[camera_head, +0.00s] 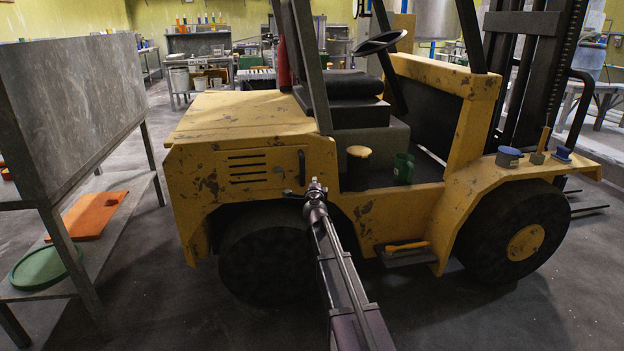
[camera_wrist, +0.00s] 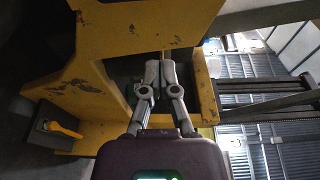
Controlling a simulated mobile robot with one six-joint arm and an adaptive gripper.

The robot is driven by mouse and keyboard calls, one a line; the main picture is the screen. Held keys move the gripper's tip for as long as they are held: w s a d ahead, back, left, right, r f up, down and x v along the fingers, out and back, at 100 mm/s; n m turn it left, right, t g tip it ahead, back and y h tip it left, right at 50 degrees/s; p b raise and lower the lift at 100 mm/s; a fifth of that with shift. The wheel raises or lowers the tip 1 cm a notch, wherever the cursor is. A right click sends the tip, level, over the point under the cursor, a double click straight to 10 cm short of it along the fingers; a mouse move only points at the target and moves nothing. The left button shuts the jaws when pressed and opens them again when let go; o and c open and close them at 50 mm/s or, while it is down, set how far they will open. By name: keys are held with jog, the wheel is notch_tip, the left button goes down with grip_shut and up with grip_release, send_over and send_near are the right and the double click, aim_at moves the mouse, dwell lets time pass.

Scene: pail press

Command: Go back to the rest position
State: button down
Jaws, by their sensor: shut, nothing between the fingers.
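My gripper (camera_wrist: 160,70) shows in the wrist view with its two fingers together and nothing between them. It points at the yellow forklift (camera_wrist: 105,60), whose side fills much of that view. In the head view my arm reaches from the bottom edge toward the forklift (camera_head: 230,130), and its far end appears in front of the body above the left wheel. I cannot make out the fingers in the head view, nor how far they are from the forklift.
A grey shelf unit (camera_head: 75,95) stands left, holding an orange board (camera_head: 90,214) and a green disc (camera_head: 45,266). A green cup (camera_head: 403,168) and a yellow-topped container (camera_head: 358,152) stand on the forklift. A yellow-handled tool (camera_head: 407,246) lies on its step. Floor at lower right is clear.

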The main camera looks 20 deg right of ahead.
jog(key=shift+s, duration=0.4)
jog(key=s+a+f+n+g+y, duration=0.3)
jog(key=s+a+f+n+y, duration=0.1)
jog(key=s+a+n+y, duration=0.35)
jog(key=s+a+f+n+g+y, duration=0.35)
jog(key=s+a+n, duration=0.35)
jog(key=a+n, duration=0.3)
jog(key=s+d+f+n+g+h, duration=0.15)
jog(key=s+f+g, duration=0.25)
jog(key=s, duration=0.5)
jog(key=s+f+n+g+h, duration=0.1)
jog(key=s+f+g+h, duration=0.2)
jog(key=s, duration=0.6)
jog(key=s+d+f+n+g+h, duration=0.15)
jog(key=s+f+g, duration=0.25)
jog(key=s, duration=0.4)
notch_tip(320, 180, up, 30)
jog(key=p, duration=3)
jog(key=shift+a, duration=0.15)
